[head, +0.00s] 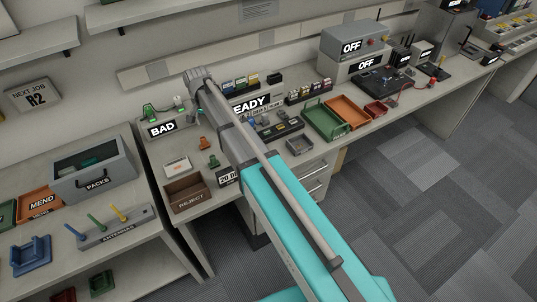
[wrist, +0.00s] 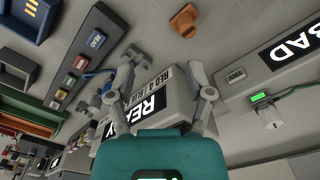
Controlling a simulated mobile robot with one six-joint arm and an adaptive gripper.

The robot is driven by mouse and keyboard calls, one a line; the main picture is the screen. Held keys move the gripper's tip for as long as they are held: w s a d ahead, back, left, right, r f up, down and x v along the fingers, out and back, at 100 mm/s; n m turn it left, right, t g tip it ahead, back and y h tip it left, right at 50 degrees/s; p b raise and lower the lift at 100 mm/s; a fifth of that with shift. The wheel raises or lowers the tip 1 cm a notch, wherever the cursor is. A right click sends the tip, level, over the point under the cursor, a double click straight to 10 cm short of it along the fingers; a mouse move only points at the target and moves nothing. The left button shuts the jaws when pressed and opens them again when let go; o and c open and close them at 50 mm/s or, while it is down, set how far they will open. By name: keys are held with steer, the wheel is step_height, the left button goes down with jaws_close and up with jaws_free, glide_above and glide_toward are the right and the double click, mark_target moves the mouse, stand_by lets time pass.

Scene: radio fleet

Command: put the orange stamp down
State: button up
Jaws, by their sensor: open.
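The orange stamp (head: 204,143) stands on the bench in the head view, between the BAD sign and a small green stamp-like piece (head: 214,160). In the wrist view the orange stamp (wrist: 185,22) is near the top edge, on the bare bench top. It is apart from my gripper (wrist: 168,82), whose two fingers are spread wide with nothing between them. Beyond the fingers is the white READY block (wrist: 165,95). In the head view my arm hides the jaws.
The BAD block (head: 162,128) is left of the stamp and the brown REJECT box (head: 186,193) in front. A white pad (head: 178,166) lies nearby. Green (head: 325,121) and orange (head: 349,111) trays are to the right. Some bare bench surrounds the stamp.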

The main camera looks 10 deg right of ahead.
steer(key=s+d+n, duration=0.5)
steer(key=s+d, duration=1.5)
steer(key=s, duration=0.3)
steer(key=shift+s, duration=0.4)
steer(key=shift+a, duration=0.1)
